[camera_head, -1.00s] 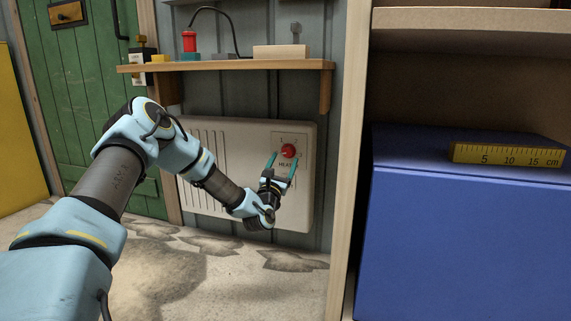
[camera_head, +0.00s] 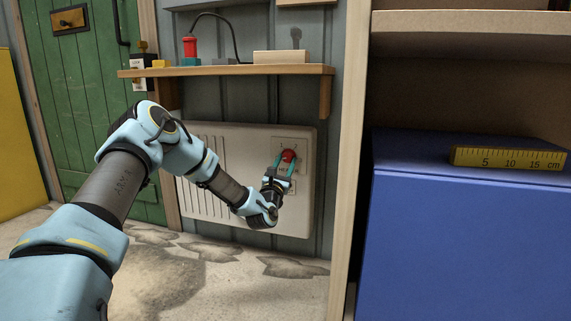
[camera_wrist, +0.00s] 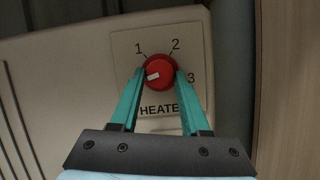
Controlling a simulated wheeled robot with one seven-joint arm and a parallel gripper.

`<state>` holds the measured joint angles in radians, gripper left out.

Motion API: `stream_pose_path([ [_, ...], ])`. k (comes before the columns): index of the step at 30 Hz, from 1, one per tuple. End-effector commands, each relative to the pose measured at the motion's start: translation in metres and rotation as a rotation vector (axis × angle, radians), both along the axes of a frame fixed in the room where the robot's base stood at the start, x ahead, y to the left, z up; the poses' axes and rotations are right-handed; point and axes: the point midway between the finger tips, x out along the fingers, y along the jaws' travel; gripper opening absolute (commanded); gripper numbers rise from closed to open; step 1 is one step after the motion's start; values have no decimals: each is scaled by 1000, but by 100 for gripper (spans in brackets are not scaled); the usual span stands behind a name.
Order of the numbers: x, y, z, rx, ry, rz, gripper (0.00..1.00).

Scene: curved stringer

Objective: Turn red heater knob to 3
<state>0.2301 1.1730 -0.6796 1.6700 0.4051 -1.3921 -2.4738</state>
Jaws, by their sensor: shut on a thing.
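The red heater knob (camera_head: 289,155) is on a square plate at the right of the cream heater (camera_head: 240,217). In the wrist view the knob (camera_wrist: 162,64) has a white mark on its left part, pointing left and slightly down, below the 1. Labels 1 and 2 are above the knob, and 3 (camera_wrist: 191,78) is at its right. My gripper (camera_wrist: 160,75) has its teal fingers on the knob's left and right sides and is shut on it. The left finger hides part of the plate there.
A wooden shelf (camera_head: 230,70) with a red-topped item (camera_head: 190,46) is above the heater. A wooden post (camera_head: 348,150) and a blue box (camera_head: 460,235) with a yellow ruler (camera_head: 508,158) are to the right. A green door (camera_head: 75,100) is at the left.

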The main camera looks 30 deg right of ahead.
Motion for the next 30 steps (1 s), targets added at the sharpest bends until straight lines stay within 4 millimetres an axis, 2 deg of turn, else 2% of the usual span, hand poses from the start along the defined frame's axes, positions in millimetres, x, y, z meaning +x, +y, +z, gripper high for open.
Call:
stream_pose_path([
  [1, 0, 0, 0, 0, 0, 0, 21],
  [7, 0, 0, 0, 0, 0, 0, 0],
  [20, 1, 1, 1, 47, -43, 1, 0],
  [30, 3, 4, 3, 233, -216, 2, 0],
])
